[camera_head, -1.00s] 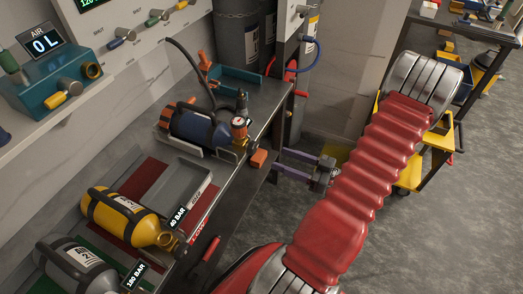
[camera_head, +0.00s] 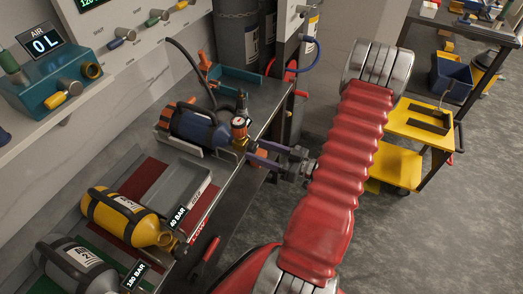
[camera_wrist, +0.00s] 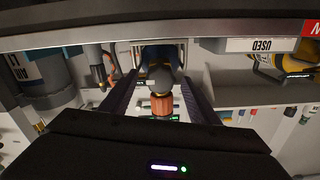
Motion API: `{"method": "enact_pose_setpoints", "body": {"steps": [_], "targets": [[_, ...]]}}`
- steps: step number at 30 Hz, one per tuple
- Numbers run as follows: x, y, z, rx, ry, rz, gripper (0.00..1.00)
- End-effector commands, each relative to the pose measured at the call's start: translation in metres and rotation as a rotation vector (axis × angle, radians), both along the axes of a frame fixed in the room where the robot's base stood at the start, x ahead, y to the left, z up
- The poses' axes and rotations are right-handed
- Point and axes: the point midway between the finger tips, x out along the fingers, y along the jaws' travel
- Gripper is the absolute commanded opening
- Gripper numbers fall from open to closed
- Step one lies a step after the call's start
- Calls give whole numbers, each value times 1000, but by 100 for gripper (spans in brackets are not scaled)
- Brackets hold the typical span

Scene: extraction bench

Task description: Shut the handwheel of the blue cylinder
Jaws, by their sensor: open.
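The blue cylinder (camera_head: 196,127) lies on its side in a cradle on the bench. Its valve end, with a round gauge (camera_head: 240,122) and brass fittings, points toward my gripper. My gripper (camera_head: 252,154) is open at the valve end, its purple fingers pointing at the bench. In the wrist view, the ribbed orange handwheel (camera_wrist: 162,104) sits between the two fingers, with gaps visible on both sides. The blue cylinder shows behind it (camera_wrist: 159,55). In the head view, the fingers partly cover the handwheel. Whether a finger touches it I cannot tell.
A yellow cylinder (camera_head: 122,215) and a grey cylinder (camera_head: 76,264) lie nearer on the bench, beside an empty grey tray (camera_head: 178,190). A black hose (camera_head: 193,68) rises behind the blue cylinder. A yellow cart (camera_head: 417,125) stands right of my arm.

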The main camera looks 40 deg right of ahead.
Motion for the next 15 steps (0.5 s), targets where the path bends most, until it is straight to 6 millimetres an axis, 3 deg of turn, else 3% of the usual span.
{"method": "enact_pose_setpoints", "body": {"steps": [5,15], "targets": [[0,0,0,0,0,0,55],[0,0,0,0,0,0,32]]}}
